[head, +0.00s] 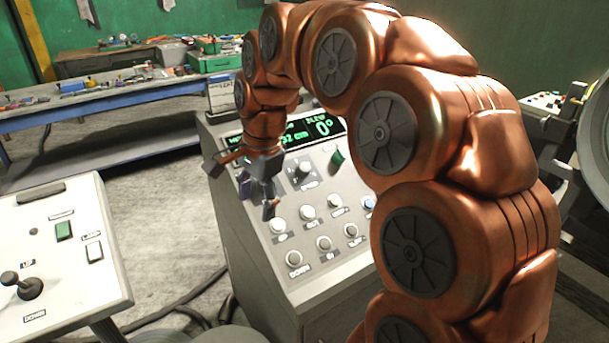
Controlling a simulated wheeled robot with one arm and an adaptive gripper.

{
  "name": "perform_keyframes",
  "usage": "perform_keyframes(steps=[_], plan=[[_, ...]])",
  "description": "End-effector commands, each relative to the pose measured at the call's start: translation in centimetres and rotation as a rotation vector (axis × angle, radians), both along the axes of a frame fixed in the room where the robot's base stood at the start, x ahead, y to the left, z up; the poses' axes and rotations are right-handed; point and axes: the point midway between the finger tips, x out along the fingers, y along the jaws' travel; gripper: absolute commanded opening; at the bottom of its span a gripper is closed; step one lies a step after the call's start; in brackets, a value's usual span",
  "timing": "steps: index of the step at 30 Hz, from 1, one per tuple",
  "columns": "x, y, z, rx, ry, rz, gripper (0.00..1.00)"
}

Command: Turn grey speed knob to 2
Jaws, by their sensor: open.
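A grey knob (303,169) with small marks around it sits on the upper part of the sloping control panel (345,262). Its exact pointer setting is too small to read. A green knob (337,158) is to its right, and a purple knob (244,184) is to its left, partly behind my gripper. My gripper (242,187) hangs over the left side of the panel, left of the grey knob. Its fingers are spread and hold nothing. It appears apart from the grey knob.
Several round buttons (324,243) fill the lower panel. A display (322,128) reading 0° is partly hidden by my arm. A white console (70,290) with a joystick (28,287) stands at left. A cluttered blue-edged workbench (110,97) is behind.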

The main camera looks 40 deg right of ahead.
Motion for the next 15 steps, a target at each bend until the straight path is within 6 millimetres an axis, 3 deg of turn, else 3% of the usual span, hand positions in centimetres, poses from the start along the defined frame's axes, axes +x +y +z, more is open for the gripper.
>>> perform_keyframes(steps=[1, 6, 15], plan=[[1.8, -1.3, -0.6, 0.017, -0.012, -0.107, 0.63], [6.6, -5.9, -0.5, 0.091, -0.039, -0.503, 0.63], [12.6, -16.2, -1.6, 0.244, -0.073, -1.208, 0.63]])
